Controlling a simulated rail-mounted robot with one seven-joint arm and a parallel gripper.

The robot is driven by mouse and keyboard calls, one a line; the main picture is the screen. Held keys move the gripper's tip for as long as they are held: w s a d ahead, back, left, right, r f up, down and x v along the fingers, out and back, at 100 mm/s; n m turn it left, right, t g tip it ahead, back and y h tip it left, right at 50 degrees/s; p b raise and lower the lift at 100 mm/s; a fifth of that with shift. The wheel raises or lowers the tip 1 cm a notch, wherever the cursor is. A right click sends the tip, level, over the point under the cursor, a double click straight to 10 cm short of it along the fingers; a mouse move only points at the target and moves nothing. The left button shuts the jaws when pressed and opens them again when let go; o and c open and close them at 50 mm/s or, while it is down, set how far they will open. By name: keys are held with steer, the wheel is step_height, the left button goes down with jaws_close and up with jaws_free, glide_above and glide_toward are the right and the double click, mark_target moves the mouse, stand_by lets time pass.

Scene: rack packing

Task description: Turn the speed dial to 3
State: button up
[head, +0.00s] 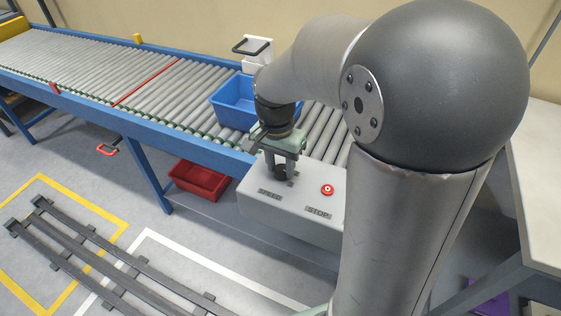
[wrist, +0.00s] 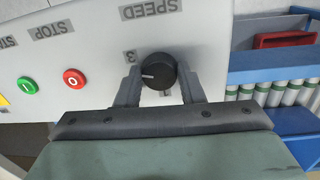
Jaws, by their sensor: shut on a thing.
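The speed dial (wrist: 163,68) is a round black knob with a white pointer line, on a pale control box (head: 245,200). In the wrist view the pointer faces left, a little below the direction of the printed "3" (wrist: 131,57). The "SPEED" label (wrist: 150,8) is above the dial there. My gripper (wrist: 159,75) is shut on the dial, one finger on each side. In the head view my gripper (head: 281,168) points down onto the box, and the dial (head: 281,172) shows dark between its fingers. Other scale marks are mostly hidden by the gripper.
A red stop button (head: 327,189) sits on the box right of the dial; a green button (wrist: 26,84) shows in the wrist view. A blue tote (head: 228,105) is on the roller conveyor (head: 90,65) behind. A red bin (head: 199,180) is below.

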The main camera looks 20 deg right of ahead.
mark_target(277, 166)
steer(key=shift+r+m, duration=0.1)
steer(key=shift+m, duration=0.9)
steer(key=o, duration=1)
step_height(277, 166, up, 17)
steer(key=w+p, duration=0.1)
steer(key=p, duration=0.1)
steer(key=shift+a+r, duration=0.15)
steer(key=shift+a, duration=0.15)
steer(key=s+f+n+p, duration=0.2)
steer(key=s+f+n, duration=0.3)
steer(key=s, duration=0.3)
steer(key=s+f+n+t+p, duration=0.1)
steer(key=s+f+n+p, duration=0.2)
steer(key=s+f+n, duration=0.2)
steer(key=s+n, duration=0.1)
steer(key=s, duration=0.2)
steer(key=shift+s+a+f+n+y, duration=0.2)
steer(key=shift+s+n+y, duration=0.1)
steer(key=shift+s+y, duration=0.1)
